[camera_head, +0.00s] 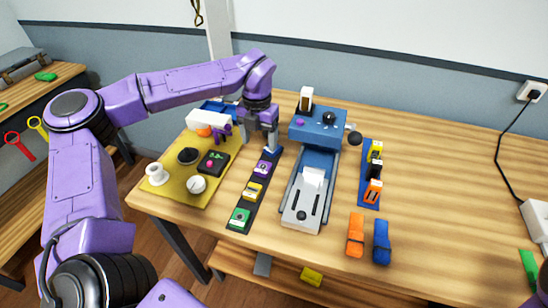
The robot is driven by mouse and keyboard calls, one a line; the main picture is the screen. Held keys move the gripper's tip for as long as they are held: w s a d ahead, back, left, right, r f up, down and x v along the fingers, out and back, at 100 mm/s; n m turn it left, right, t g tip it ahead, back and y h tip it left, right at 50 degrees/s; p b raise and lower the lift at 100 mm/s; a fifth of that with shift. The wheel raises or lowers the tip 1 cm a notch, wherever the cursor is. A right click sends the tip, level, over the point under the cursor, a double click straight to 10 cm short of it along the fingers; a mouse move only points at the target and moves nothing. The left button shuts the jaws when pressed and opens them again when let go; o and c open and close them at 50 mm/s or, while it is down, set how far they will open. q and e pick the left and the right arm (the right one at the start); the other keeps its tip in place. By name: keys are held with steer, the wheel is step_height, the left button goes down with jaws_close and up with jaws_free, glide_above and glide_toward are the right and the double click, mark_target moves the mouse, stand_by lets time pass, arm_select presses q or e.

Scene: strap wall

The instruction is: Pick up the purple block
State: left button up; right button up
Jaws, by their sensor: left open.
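A purple block (262,168) sits on a dark strip (246,203) that runs along the table, above a yellow block (253,191) and a green block (240,217). My left gripper (259,145) is open, pointing down over the far end of the strip, just beyond the purple block in the picture. It appears apart from the block, with nothing visible between its fingers. A blue piece (273,150) shows by its right fingertip. Another purple object (222,133) lies left of the gripper, by the yellow mat. My right gripper is not in view.
A blue and grey machine (318,160) stands close on the right. A blue rack (368,190), an orange block (356,235) and a blue block (381,242) are farther right.

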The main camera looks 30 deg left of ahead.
mark_target(263, 167)
arm_select(q)
steer(key=f, duration=0.2)
steer(key=s+f, duration=0.1)
steer(key=shift+s+f+p, duration=0.15)
steer(key=shift+f+p, duration=0.2)
steer(key=f, duration=0.1)
steer(key=w+f+p, duration=0.1)
steer(key=f, duration=0.1)
steer(key=d+f, duration=0.1)
steer(key=f, duration=0.1)
steer(key=shift+w+f+p, duration=0.15)
steer(key=shift+w+p, duration=0.15)
steer(key=shift+p, duration=0.1)
steer(key=shift+s+a+f, duration=0.15)
steer(key=shift+f, duration=0.25)
jaws_close()
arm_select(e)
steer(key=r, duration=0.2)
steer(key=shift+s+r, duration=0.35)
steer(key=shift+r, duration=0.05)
